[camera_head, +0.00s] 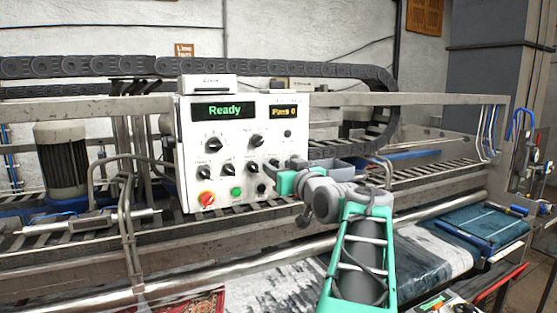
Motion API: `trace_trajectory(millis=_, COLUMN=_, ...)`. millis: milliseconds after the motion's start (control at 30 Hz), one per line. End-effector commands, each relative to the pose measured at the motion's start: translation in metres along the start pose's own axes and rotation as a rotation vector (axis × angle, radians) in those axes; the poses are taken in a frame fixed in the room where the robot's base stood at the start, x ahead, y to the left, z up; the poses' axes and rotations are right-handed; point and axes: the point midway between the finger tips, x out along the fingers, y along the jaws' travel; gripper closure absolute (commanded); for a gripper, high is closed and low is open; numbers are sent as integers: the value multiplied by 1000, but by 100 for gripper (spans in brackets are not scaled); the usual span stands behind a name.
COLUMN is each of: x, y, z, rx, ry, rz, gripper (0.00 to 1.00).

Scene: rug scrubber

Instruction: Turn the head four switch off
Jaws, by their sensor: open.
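A white control panel (190,130) stands in the middle of the machine, with a green "Ready" display (224,110) and an amber display (283,111). Its face carries several black rotary switches; their small labels are too blurred to read. A row of them ends at the right with a switch (274,163), which may be the head four switch. Which way it points is hard to tell. My gripper (279,175) is open at the panel's lower right, close to this switch. I cannot tell whether it touches it. My arm comes up from the lower right.
A red stop button (207,198) and a green button (237,191) sit low on the panel. A black cable chain (130,67) runs behind above it. A long metal rail (250,252) crosses in front. A blue-green rug (480,228) lies at right.

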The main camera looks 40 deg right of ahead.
Motion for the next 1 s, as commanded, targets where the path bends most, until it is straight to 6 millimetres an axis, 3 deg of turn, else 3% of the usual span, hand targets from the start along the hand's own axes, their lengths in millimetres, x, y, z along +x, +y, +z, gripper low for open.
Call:
trace_trajectory(millis=300, x=8, y=0, z=1, rx=0, ry=0, rz=1, gripper=53)
trace_trajectory(millis=867, x=8, y=0, z=1, rx=0, ry=-1, rz=1, gripper=98)
trace_trajectory(millis=1000, x=8, y=0, z=1, rx=0, ry=-1, rz=1, gripper=100)
